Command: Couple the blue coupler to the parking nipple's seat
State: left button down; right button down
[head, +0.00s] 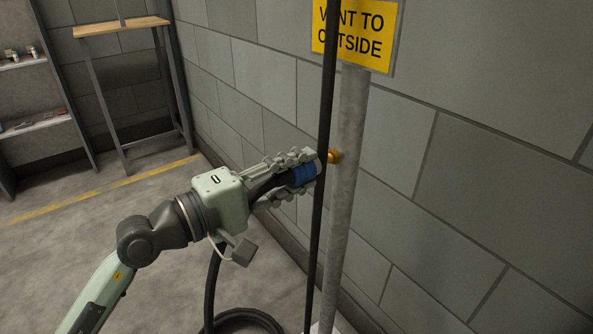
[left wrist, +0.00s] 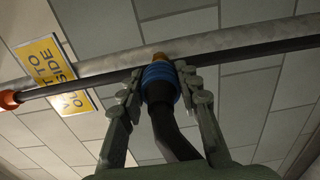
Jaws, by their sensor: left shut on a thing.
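The blue coupler (head: 304,174) is a blue ringed sleeve on the end of a black hose. My left gripper (head: 305,172) is shut on it, with fingers on both sides. The coupler also shows between the fingers in the left wrist view (left wrist: 160,80). The brass parking nipple (head: 335,156) sticks out from a grey upright post (head: 347,190). The coupler's front end is close to the nipple and roughly in line with it. A thin black upright line passes between them in the head view, so I cannot tell whether they touch. My right gripper is not in view.
The black upright line (head: 325,120) runs beside the post. A yellow sign (head: 357,30) is on the block wall behind. Black hose (head: 243,318) lies coiled on the floor below. A wooden-topped stand (head: 120,26) and shelves (head: 35,122) stand at the far left. The floor between is clear.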

pick_arm(q)
jog(key=shift+x, duration=1.45)
